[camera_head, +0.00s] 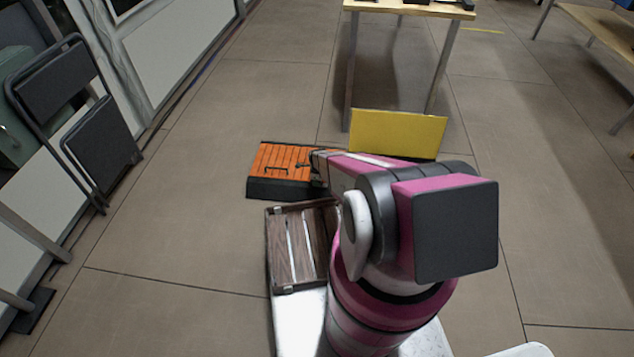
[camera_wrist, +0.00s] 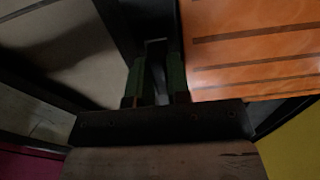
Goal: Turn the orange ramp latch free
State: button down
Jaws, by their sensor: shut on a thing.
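The orange slatted ramp panel (camera_head: 282,157) lies in a dark frame on the floor in the head view, with a small dark handle on its face. It fills the upper right of the wrist view (camera_wrist: 250,45). My gripper (camera_wrist: 158,75) shows two green-sided fingers beside the panel's left edge, shut on a dark narrow part, the ramp latch (camera_wrist: 155,50). The fingers hide most of the latch, and its turn angle cannot be told. In the head view my pink arm reaches to the panel's right side and covers the gripper.
A yellow panel (camera_head: 398,133) stands right behind my arm. A wooden slatted crate (camera_head: 292,248) sits in front of the ramp. A table (camera_head: 410,8) stands at the back, and a folded black chair (camera_head: 75,110) at the left. Floor left of the ramp is clear.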

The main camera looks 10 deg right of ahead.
jog(key=c, duration=1.1)
grip_release()
notch_tip(320, 180, up, 11)
jog(key=shift+f, duration=0.1)
jog(key=s+r+n, duration=0.7)
jog(key=r, duration=0.4)
jog(key=s+r+n, duration=0.6)
jog(key=r+n, duration=0.1)
jog(key=r, duration=0.5)
jog(key=s+r+n, duration=0.7)
jog(key=r, duration=0.5)
jog(key=shift+s+a+n, duration=0.2)
jog(key=shift+s+n, duration=0.15)
jog(key=shift+n, duration=0.05)
